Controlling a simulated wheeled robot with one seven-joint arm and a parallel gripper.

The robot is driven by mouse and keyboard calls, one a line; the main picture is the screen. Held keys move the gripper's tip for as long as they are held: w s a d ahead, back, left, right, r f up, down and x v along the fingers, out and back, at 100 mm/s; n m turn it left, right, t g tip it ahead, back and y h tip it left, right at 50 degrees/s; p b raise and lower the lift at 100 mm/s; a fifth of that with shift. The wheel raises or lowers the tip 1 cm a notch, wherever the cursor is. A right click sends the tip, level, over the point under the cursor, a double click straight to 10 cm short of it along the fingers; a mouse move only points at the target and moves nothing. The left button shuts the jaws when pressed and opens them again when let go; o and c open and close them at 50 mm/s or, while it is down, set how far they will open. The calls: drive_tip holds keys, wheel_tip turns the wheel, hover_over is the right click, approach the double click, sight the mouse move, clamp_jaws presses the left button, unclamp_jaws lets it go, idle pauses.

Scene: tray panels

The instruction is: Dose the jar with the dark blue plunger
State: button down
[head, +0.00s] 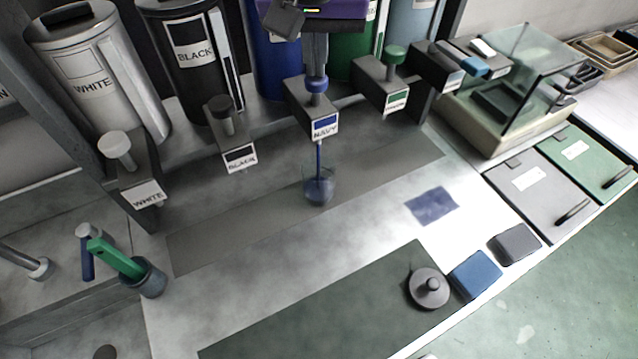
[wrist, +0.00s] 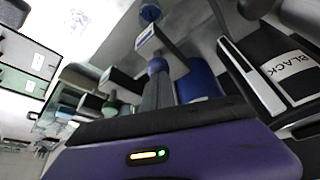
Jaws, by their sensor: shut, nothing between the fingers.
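The dark blue plunger (head: 316,84) tops a grey dispenser block labelled NAVY (head: 325,127). My gripper (head: 316,68) is shut and empty, its fingertips down on the plunger's top. A thin blue stream (head: 318,156) runs from under the block into the clear jar (head: 318,190), which stands upright below and holds some blue liquid. In the wrist view, my gripper's fingers (wrist: 158,92) reach to the plunger (wrist: 157,66), and the jar (wrist: 150,13) shows beyond the block.
White (head: 115,145), black (head: 222,108) and green (head: 394,56) plungers stand on neighbouring blocks. A glass-sided scale box (head: 520,80) is at right. A grey lid (head: 430,287) lies on the front mat, beside a blue pad (head: 475,275). A cup (head: 150,280) holds a green-handled tool at left.

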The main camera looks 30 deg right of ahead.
drive_tip(key=shift+f+b, duration=0.75)
drive_tip(key=shift+f, duration=0.25)
drive_tip(key=shift+r, duration=0.2)
drive_tip(key=shift+r+p, duration=1.1)
drive_tip(key=shift+r, duration=0.75)
drive_tip(key=shift+f, duration=0.15)
